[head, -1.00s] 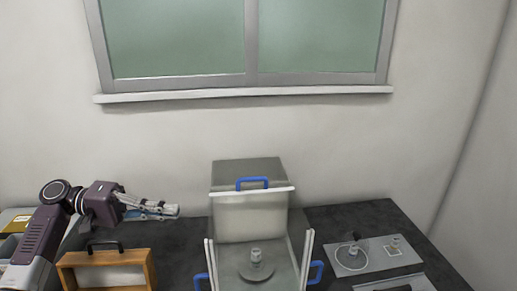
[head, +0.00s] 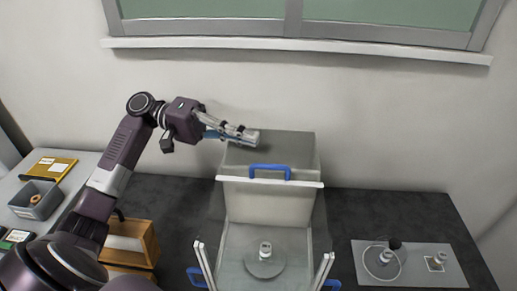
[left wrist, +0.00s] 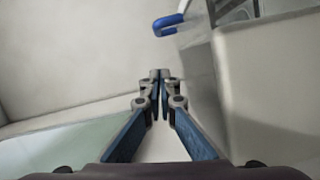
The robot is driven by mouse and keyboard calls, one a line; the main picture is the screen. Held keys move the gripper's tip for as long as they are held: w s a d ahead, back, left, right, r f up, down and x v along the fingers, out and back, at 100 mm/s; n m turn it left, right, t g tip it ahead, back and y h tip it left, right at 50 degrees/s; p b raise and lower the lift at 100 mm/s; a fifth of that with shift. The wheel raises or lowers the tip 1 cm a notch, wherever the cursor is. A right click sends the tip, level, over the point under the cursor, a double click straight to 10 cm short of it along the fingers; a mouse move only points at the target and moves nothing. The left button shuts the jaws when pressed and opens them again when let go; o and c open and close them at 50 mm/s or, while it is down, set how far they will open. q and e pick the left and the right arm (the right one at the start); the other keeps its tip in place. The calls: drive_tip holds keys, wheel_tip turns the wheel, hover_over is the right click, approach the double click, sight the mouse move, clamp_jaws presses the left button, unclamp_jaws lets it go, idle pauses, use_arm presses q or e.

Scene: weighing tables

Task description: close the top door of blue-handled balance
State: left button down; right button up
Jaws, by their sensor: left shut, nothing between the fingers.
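The blue-handled balance (head: 235,238) stands in the middle of the dark table, with a round weighing pan (head: 265,264) inside. Its top door's blue handle (head: 270,171) sits at the front edge of the rear housing, and the top over the pan looks open. White-edged side panels with blue handles stand low at both sides. My left gripper (head: 254,137) is shut and empty at the rear top of the housing, behind and left of the handle; contact cannot be told. The left wrist view shows its closed fingertips (left wrist: 160,74) and a blue handle (left wrist: 167,23). My right gripper is not in view.
A wooden box (head: 148,243) with a dark handle stands left of the balance. A grey plate (head: 415,263) with small parts lies to the right. A wall and window are behind.

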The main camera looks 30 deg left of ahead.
sight(261, 157)
use_arm(q)
drive_tip(key=x, duration=0.3)
drive_tip(key=shift+s+d+f, duration=0.1)
drive_tip(key=shift+d, duration=0.2)
drive_tip(key=shift+s+d+f, duration=0.15)
drive_tip(key=shift+s, duration=0.3)
drive_tip(key=shift+s+d+f, duration=0.1)
drive_tip(key=shift+s+d, duration=0.05)
drive_tip(key=shift+s, duration=0.3)
drive_tip(key=shift+s+d, duration=0.2)
drive_tip(key=shift+s, duration=0.5)
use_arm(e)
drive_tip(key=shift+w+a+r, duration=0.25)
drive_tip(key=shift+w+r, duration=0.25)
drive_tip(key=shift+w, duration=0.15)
use_arm(q)
drive_tip(key=shift+w, duration=0.1)
drive_tip(key=shift+f, duration=0.1)
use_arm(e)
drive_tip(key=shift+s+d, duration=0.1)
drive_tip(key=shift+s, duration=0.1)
